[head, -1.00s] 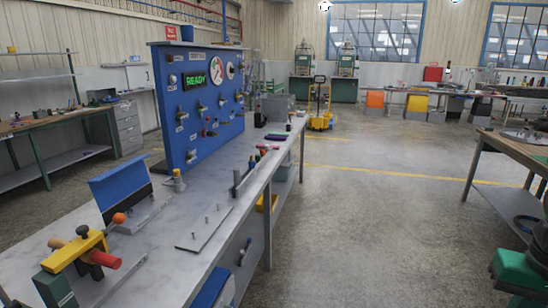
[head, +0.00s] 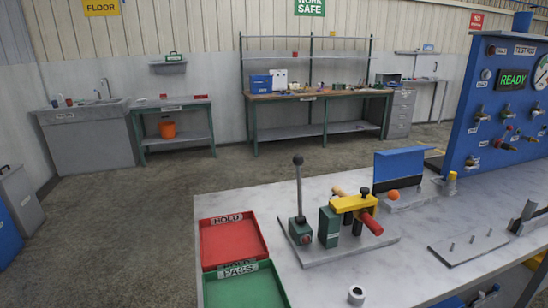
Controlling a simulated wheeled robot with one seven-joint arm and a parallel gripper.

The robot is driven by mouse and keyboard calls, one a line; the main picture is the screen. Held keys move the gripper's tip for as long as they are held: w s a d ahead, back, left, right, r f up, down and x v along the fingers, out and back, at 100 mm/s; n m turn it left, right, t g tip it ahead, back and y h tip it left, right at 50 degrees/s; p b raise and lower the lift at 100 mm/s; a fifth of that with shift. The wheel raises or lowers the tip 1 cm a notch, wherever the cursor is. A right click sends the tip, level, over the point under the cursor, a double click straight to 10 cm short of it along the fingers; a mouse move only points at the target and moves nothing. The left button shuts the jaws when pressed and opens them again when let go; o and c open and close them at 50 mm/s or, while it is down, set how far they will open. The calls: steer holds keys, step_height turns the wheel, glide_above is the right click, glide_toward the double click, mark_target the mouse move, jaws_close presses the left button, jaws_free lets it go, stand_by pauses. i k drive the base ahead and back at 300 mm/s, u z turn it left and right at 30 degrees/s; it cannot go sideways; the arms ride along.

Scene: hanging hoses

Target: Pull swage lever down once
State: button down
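A lever (head: 299,192) with a dark ball knob stands upright on a green-grey base block, on a grey plate on the marble-like bench top (head: 330,285); I take it to be the swage lever. Right beside it on the same plate is a fixture with a green block (head: 329,227), a yellow bracket (head: 352,203), a red cylinder (head: 371,224) and a tan rod end. An orange ball (head: 393,196) shows just behind the fixture. My gripper is not in view.
A red HOLD tray (head: 235,252) and green PASS tray (head: 262,293) lie left of the lever. A small metal ring (head: 356,295) lies near the front. A blue READY panel (head: 500,120) stands at right. Open floor (head: 120,215) lies left of the bench.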

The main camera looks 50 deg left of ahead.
mark_target(298, 160)
steer(key=u, duration=1.75)
steer(key=k, duration=0.65)
steer(key=u, duration=0.2)
steer(key=i, duration=1.05)
steer(key=z, duration=0.3)
